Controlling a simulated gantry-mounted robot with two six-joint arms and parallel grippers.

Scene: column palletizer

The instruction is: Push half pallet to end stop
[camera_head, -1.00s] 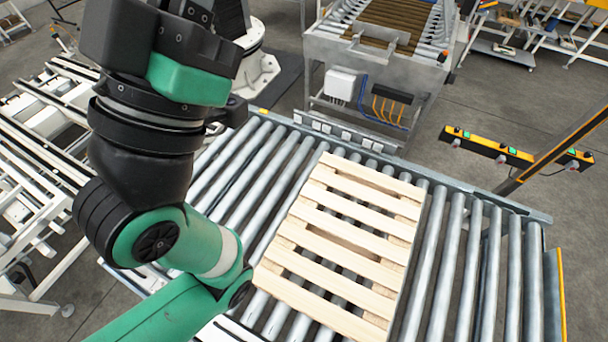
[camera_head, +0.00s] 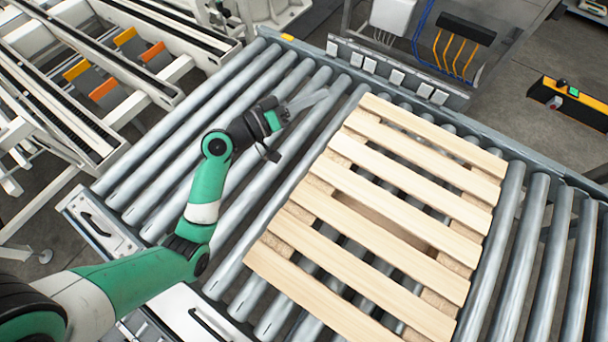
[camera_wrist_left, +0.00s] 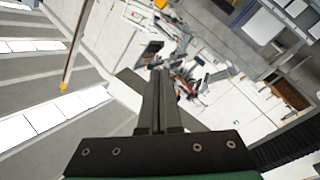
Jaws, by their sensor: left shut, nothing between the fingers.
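The half pallet (camera_head: 375,205), pale wood slats on blocks, lies flat on the roller conveyor (camera_head: 225,115). My left gripper (camera_head: 308,101) is over the bare rollers just left of the pallet's far left corner. Its grey fingers are shut and empty, pointing right and towards the far rail. A gap shows between the fingertips and the pallet in the head view; their height above the rollers is hard to judge. The closed fingers also show in the left wrist view (camera_wrist_left: 157,90), where the pallet is not seen. I cannot make out an end stop. My right gripper is not in view.
Bare rollers (camera_head: 540,250) continue right of the pallet. A side rail with small light plates (camera_head: 397,77) runs along the far side. A white frame (camera_head: 100,80) stands at the left. A black and yellow button box (camera_head: 570,102) is at the far right.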

